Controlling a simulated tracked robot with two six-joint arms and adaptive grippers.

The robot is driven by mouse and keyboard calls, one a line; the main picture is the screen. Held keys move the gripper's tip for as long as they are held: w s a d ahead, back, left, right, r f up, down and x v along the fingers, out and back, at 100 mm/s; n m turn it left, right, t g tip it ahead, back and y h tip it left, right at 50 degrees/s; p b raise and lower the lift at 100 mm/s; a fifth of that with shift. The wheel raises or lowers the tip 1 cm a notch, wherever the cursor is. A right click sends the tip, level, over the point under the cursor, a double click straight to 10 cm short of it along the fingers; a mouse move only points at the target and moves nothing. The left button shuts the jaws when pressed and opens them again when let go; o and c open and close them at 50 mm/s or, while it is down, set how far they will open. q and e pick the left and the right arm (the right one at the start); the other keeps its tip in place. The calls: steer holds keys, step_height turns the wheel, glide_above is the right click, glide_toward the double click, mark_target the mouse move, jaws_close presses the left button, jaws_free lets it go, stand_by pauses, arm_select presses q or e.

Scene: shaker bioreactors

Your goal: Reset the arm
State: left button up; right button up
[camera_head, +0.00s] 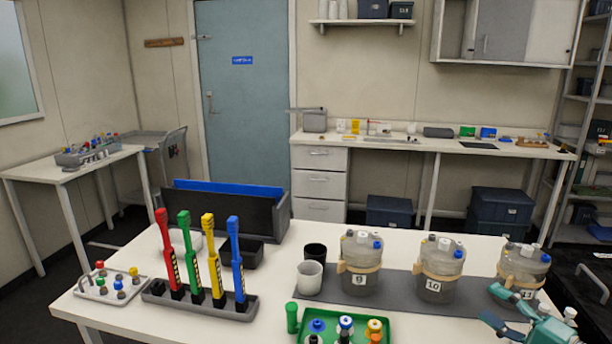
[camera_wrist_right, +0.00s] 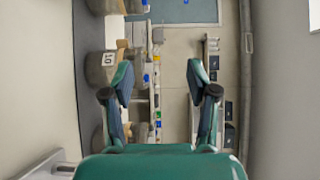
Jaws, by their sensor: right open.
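My right gripper (camera_head: 494,306) is at the lower right of the head view, in front of the rightmost bioreactor (camera_head: 524,268) and overlapping it in the picture. Its two teal fingers are apart. The right wrist view, turned sideways, shows the same gripper (camera_wrist_right: 160,82) open with nothing between the fingertips. Bioreactors labelled 9 (camera_head: 361,258) and 10 (camera_head: 440,264) stand upright to the left on a dark mat (camera_head: 398,306). The bioreactor labelled 10 also shows in the wrist view (camera_wrist_right: 99,68). My left gripper is not in view.
A grey rack (camera_head: 205,308) holds red, green, yellow and blue tools. A green tray (camera_head: 385,328) with capped items is at the front edge. A white cup (camera_head: 310,278) and a black cup (camera_head: 316,256) stand beside bioreactor 9. A dark bin (camera_head: 222,212) is behind the rack.

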steer(key=s+a+f+n+g, duration=0.1)
steer(key=s+a+f+g, duration=0.3)
steer(key=f, duration=0.4)
steer(key=s+a+f+g, duration=0.1)
steer(key=a+f+g, duration=0.2)
steer(key=a+f, duration=0.35)
steer(key=s+a+f+n+g, duration=0.1)
steer(key=s+a+f+g, duration=0.25)
steer(key=f, duration=0.55)
steer(key=s+a+f+n+g+h, duration=0.2)
steer(key=s+a+f+n, duration=0.2)
steer(key=s+f, duration=0.3)
steer(key=s+a+f+n+g+h+p, duration=0.1)
steer(key=s+a+f+n+g, duration=0.2)
steer(key=s+a+f, duration=0.4)
step_height(320, 180, down, 3)
steer(key=shift+s+f+n+h, duration=0.1)
steer(key=shift+s+n+h, duration=0.3)
steer(key=shift+s+n, duration=0.4)
steer(key=shift+w, duration=0.1)
